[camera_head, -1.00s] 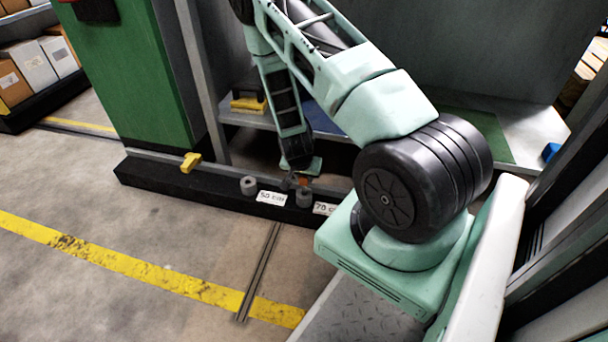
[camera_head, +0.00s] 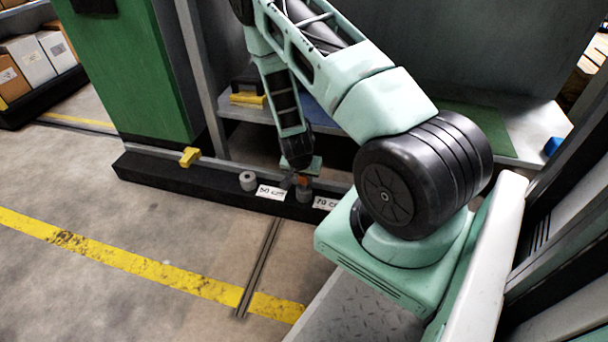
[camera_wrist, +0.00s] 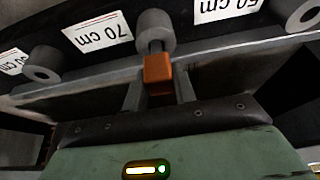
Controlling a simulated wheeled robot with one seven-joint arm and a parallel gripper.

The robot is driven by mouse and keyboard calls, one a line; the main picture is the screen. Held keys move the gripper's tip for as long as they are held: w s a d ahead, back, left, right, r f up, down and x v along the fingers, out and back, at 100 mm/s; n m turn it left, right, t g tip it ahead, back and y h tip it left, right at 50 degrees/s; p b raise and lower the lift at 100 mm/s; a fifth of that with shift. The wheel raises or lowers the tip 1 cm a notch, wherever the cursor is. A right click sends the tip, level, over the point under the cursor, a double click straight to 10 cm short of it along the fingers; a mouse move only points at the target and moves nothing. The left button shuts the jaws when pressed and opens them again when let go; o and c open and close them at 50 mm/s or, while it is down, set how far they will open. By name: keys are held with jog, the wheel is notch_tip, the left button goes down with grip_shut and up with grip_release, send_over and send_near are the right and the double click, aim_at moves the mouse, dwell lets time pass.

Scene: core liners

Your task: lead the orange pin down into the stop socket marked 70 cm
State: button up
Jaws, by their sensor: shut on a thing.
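The orange pin (camera_wrist: 158,72) is between the two fingers of my gripper (camera_wrist: 159,90), which is shut on it. Its grey shank points at the grey stop socket (camera_wrist: 155,27) beside the label 70 cm (camera_wrist: 98,34). The shank covers the socket's mouth, and I cannot tell whether the tip is inside. In the head view the orange pin (camera_head: 303,181) shows just above the 70 cm socket (camera_head: 304,195), below my gripper (camera_head: 298,176). The 70 cm label (camera_head: 325,203) is partly hidden by my arm.
The 50 cm socket (camera_head: 248,181) and its label (camera_head: 270,192) stand to the left on the same black rail (camera_head: 190,189). A yellow block (camera_head: 189,157) is further left. A green cabinet (camera_head: 125,80) and a grey post (camera_head: 203,90) rise behind.

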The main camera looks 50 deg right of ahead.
jog(key=o, duration=1.1)
jog(key=shift+r, duration=0.1)
jog(key=p+v, duration=0.8)
jog(key=v, duration=0.9)
jog(key=shift+s+a+p, duration=0.1)
jog(key=shift+a+p, duration=0.1)
jog(key=shift+p, duration=0.2)
